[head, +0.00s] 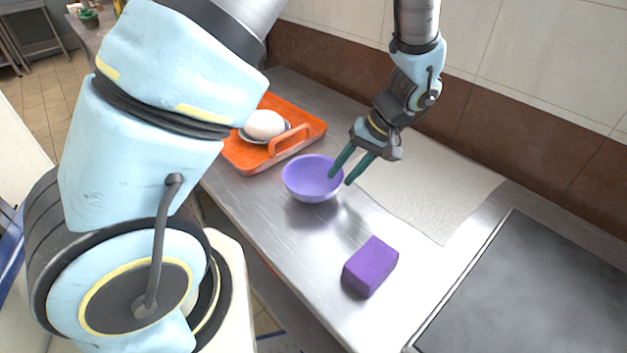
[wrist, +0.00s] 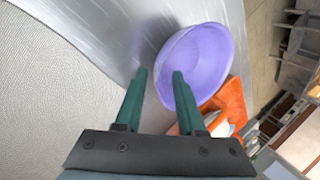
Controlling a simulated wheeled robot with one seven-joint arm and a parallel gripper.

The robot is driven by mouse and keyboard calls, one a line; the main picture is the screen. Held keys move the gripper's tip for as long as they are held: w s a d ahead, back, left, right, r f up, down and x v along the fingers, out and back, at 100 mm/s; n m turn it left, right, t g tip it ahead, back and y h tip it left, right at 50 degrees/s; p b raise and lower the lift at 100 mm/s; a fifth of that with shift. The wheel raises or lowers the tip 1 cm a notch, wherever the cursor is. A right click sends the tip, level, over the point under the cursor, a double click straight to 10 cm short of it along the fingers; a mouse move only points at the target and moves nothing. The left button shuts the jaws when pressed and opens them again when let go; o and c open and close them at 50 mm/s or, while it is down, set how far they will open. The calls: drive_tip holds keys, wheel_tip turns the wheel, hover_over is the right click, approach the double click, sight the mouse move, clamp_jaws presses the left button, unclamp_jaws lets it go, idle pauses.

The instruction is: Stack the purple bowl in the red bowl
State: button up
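In the wrist view, the purple bowl (wrist: 205,55) is just ahead of the fingers. My gripper (head: 341,179) is open at the bowl's right rim. In the wrist view my gripper (wrist: 159,74) has its two green fingers apart, with the near rim between them: one finger over the inside of the bowl, the other outside. I cannot tell whether either touches the bowl. No red bowl shows in either view.
An orange tray (head: 307,126) holds a white rounded item (head: 265,124) on a dish. A purple block (head: 370,266) lies on the metal counter (head: 310,245). A pale textured mat (head: 430,190) lies behind my gripper. A dark flat plate (head: 540,295) is at right.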

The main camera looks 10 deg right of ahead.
drive_tip(key=shift+x, duration=0.8)
drive_tip(key=shift+c, duration=0.2)
clamp_jaws()
idle(0.6)
